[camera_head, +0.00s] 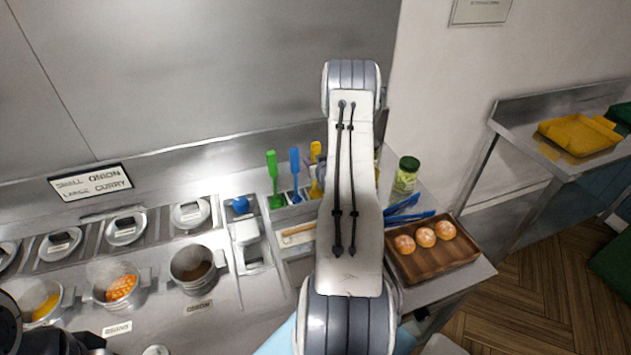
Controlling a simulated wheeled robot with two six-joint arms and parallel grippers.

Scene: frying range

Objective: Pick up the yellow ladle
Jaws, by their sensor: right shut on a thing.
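The yellow ladle (316,152) stands upright in the utensil holder, right of a green (272,172) and a blue utensil (294,165). Its right side is partly covered by my right arm. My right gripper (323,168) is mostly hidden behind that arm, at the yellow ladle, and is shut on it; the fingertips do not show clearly. Dark parts of my left arm and gripper (75,342) show at the bottom left edge, and their jaws cannot be made out.
Pots of food (118,285) and lidded containers (125,228) fill the counter at left. A jar with a green lid (407,174), blue tongs (408,217) and a wooden tray (430,262) with three buns are at right. A yellow tray (578,134) lies on the far-right table.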

